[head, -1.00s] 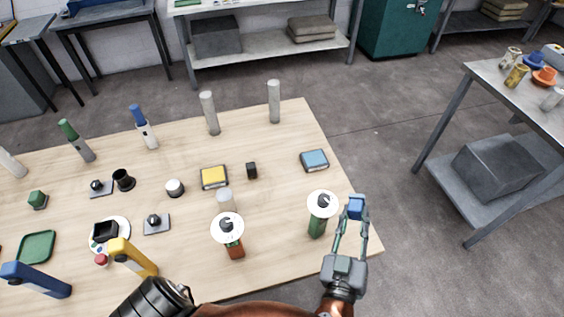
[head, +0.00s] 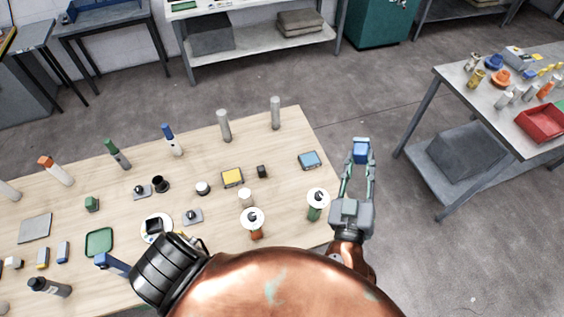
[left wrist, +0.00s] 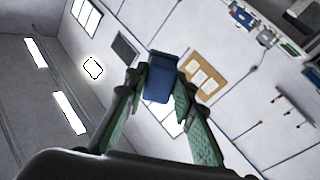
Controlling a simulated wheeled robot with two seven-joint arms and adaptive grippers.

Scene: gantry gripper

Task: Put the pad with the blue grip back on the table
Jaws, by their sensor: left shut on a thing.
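My left gripper (head: 358,168) is shut on a small blue block, which I take for the pad with the blue grip (head: 361,150). The block stands out between the green fingertips, and the left wrist view also shows this blue pad (left wrist: 160,78) between the fingers (left wrist: 160,95). Its pad face cannot be made out. In the head view the gripper appears over the floor, just right of the wooden table's (head: 290,180) right edge. My right gripper is not in view.
A green-bodied holder with a white disc (head: 318,198) stands near the table's right edge. A flat blue block (head: 309,160) and a yellow-topped block (head: 232,177) lie further in. Grey posts (head: 275,112) stand at the back. A side table (head: 480,100) is at the right.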

